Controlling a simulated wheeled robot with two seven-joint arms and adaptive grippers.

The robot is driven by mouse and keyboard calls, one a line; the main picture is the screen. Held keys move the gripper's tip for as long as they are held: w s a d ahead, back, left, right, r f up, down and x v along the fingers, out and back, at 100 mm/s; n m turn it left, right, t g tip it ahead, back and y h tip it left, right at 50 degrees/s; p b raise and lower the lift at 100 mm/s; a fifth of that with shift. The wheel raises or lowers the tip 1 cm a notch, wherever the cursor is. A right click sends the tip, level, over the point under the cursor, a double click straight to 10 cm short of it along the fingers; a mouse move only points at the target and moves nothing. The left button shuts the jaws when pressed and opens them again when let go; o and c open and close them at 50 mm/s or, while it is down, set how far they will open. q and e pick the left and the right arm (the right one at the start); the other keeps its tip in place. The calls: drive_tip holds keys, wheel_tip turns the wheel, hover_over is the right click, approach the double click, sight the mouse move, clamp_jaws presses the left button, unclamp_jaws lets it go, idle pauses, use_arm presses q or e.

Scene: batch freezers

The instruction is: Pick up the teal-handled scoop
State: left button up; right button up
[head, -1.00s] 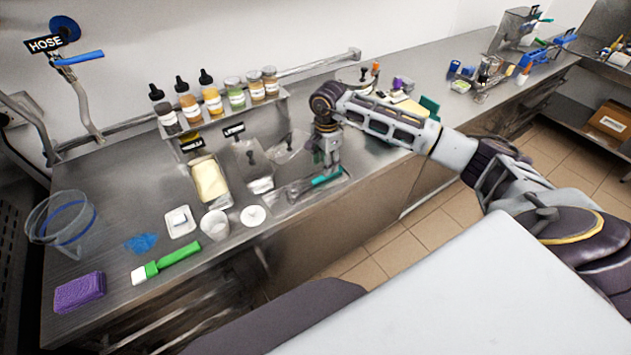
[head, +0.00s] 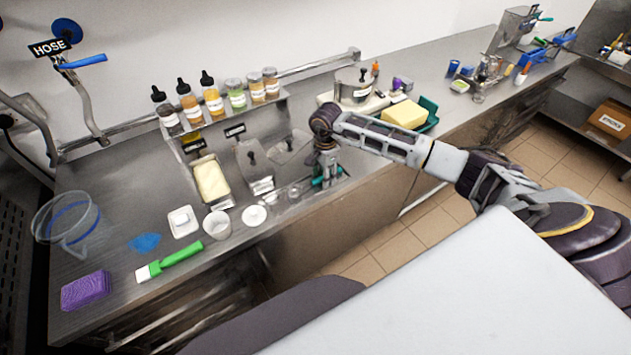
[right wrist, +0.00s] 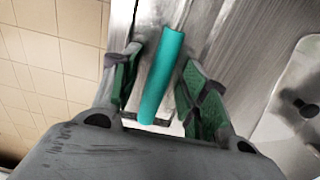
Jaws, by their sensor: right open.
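The teal-handled scoop's handle (right wrist: 165,75) lies between the two spread fingers of my right gripper (right wrist: 158,82) in the right wrist view. A gap shows on at least one side of it, and the fingers are open, not closed on it. In the head view my right gripper (head: 326,172) points down at the front edge of the steel counter, and only a little teal shows around it. The scoop's far end is hard to make out beside the gripper. My left gripper is not in view.
Lidded containers (head: 252,158) sit left of the gripper, with a white cup (head: 217,224) and a green-handled brush (head: 170,262) further left. A yellow block (head: 404,114) on a teal tray lies to the right. Bottles (head: 213,101) stand on a shelf behind.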

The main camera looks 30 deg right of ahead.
drive_tip(key=shift+c, duration=0.4)
clamp_jaws()
drive_tip(key=shift+r, duration=0.1)
wheel_tip(320, 180, up, 10)
drive_tip(key=b, duration=0.2)
idle(0.4)
idle(0.6)
